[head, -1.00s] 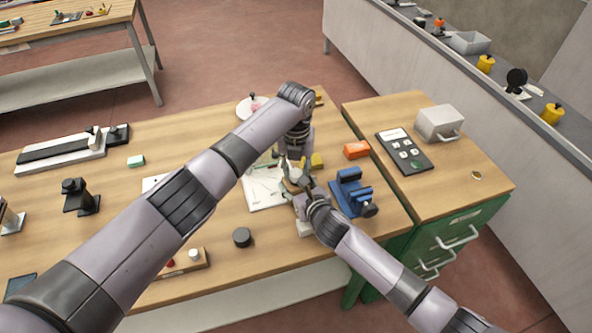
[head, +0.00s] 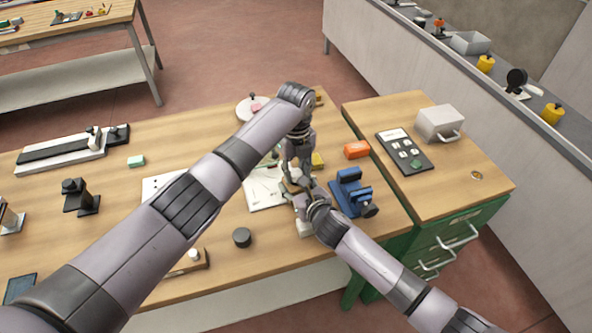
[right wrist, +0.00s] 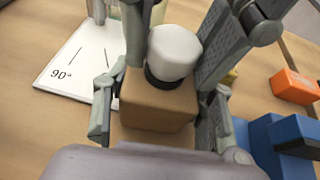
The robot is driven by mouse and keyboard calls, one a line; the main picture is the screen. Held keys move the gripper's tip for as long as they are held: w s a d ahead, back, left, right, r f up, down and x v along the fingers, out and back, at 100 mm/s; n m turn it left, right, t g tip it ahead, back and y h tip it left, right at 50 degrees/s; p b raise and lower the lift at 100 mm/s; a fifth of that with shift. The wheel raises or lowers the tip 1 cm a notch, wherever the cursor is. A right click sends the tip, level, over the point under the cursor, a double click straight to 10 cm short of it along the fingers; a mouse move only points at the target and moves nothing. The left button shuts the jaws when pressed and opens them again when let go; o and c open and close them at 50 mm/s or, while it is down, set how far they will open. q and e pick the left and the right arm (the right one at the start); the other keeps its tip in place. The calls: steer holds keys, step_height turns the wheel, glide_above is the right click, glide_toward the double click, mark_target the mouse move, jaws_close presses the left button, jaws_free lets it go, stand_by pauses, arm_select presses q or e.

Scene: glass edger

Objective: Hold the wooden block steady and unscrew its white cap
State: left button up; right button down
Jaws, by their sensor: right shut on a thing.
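The wooden block (right wrist: 158,105) stands upright in the right wrist view, a brown body with a dark neck and a white cap (right wrist: 174,50) on top. My right gripper (right wrist: 160,118) is shut on the block, one finger on each side. In the head view the right gripper (head: 302,202) is at the front right of the bench, partly hidden. My left gripper (head: 294,183) points down over the block from above. In the right wrist view its fingers (right wrist: 174,45) straddle the cap, close to its sides; contact is not clear.
A blue vise (head: 350,192) and an orange box (head: 356,149) stand to the right. A white sheet marked 90° (right wrist: 75,70) lies beside the block. A green drawer cabinet (head: 430,245) adjoins on the right.

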arm_select(q)
steer(key=o, duration=0.4)
steer(key=shift+r, duration=2.25)
steer(key=shift+c, duration=0.4)
step_height(320, 180, up, 2)
steer(key=m, duration=0.3)
steer(key=shift+m, duration=0.4)
steer(key=r+m, duration=0.1)
steer(key=m, duration=0.1)
steer(key=shift+r+m, duration=0.15)
steer(key=shift+m, duration=0.15)
steer(key=shift+f, duration=3.95)
steer(key=shift+c, duration=0.2)
